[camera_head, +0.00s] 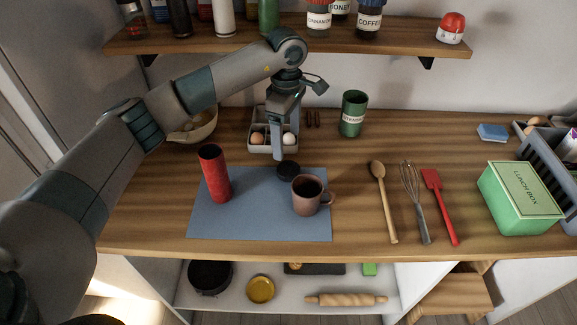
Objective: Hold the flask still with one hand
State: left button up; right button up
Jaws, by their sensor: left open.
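The flask appears to be the tall red cylinder (214,175), upright on the left part of the blue-grey mat (250,225). Its top looks dark. A small round black piece (288,171), perhaps its lid, lies near the mat's back edge. My left gripper (279,148) points down between the egg box and the black piece, to the right of the flask and apart from it. It is open, with nothing seen between its fingers. One finger hides part of the egg box. My right gripper is not in view.
A brown mug (307,195) stands on the mat. Behind are the egg box (258,139), a bowl (197,128) and a green utensil pot (353,114). A wooden spoon (383,200), whisk (415,200) and red spatula (440,205) lie right, before a green lunch box (520,198). A shelf (400,45) hangs above.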

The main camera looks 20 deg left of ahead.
aim_at(289, 168)
pick_arm(q)
notch_tip(289, 168, down, 4)
jog(key=shift+p, duration=0.7)
jog(key=shift+f, duration=0.5)
jog(key=shift+s+d+f+p, duration=0.1)
jog(key=shift+d+f+p, duration=0.1)
jog(key=shift+f+p, duration=0.9)
notch_tip(289, 168, down, 2)
jog(key=shift+p, duration=0.55)
jog(key=shift+f, duration=0.5)
